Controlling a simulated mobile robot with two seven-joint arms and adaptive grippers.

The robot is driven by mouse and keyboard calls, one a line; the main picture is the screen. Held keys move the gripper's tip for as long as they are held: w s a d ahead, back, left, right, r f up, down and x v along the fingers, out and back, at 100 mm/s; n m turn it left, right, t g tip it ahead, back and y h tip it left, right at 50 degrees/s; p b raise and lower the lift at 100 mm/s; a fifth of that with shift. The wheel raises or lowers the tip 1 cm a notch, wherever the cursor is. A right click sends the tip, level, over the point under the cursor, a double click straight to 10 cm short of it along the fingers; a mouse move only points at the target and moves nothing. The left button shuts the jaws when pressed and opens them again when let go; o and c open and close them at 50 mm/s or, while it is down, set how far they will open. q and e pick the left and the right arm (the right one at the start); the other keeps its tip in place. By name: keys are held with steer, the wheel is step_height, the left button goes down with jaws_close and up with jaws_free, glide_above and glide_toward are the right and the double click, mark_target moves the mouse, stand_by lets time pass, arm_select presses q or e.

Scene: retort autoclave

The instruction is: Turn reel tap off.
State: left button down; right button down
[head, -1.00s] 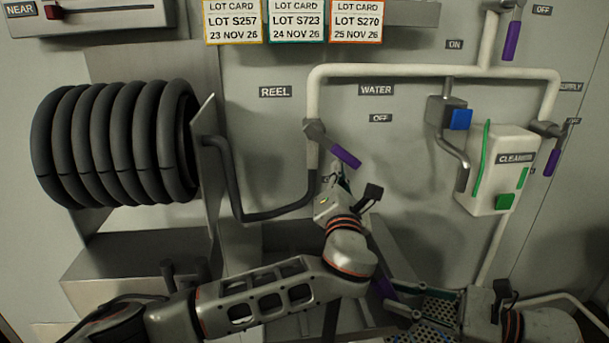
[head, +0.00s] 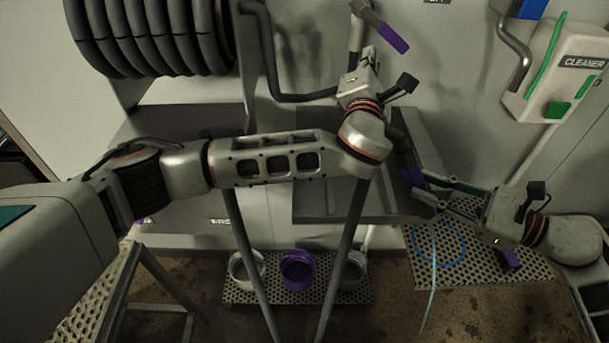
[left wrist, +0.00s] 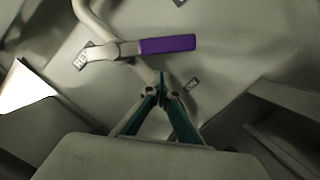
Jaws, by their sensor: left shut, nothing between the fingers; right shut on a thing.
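The reel tap has a purple lever (head: 385,28) on a pale pipe at the top of the head view. It slopes down to the right there. In the left wrist view the lever (left wrist: 167,45) lies across the view, beyond my fingertips, and an ON label (left wrist: 192,85) is to their right. My left gripper (head: 370,57) is shut and empty, just below the lever and apart from it in the wrist view.
A black hose reel (head: 150,35) is at upper left and a cleaner box (head: 560,75) at upper right. Behind my left arm is a grey tray-like ledge (head: 320,207). A blue loop (head: 440,242) lies at right.

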arm_select(q)
steer(key=a+m+g, duration=0.2)
steer(key=a+m, duration=0.5)
steer(key=a, duration=0.2)
steer(key=v, duration=1)
steer(key=s+d+f+n+g+h, duration=0.25)
steer(key=s+d+f+n, duration=0.2)
steer(key=f+n, duration=0.55)
steer(key=s+a+f+n+g, duration=0.25)
steer(key=a+f+n, duration=0.6)
steer(key=n, duration=0.85)
steer(key=w+d+r+m+t+y, duration=0.25)
steer(key=w+m+t, duration=0.3)
steer(key=w, duration=0.35)
steer(key=w+d+r+m+t+h, duration=0.1)
steer(key=w+d+r+m+h, duration=0.3)
steer(key=d+r+m, duration=0.3)
steer(key=w+d+r+m+t+h, duration=0.2)
steer(key=w+d+r+m+h, duration=0.2)
steer(key=d+r+m, duration=0.3)
steer(key=shift+d+r+m+h, duration=0.5)
steer(key=shift+r+m, duration=0.4)
steer(key=shift+m, duration=0.45)
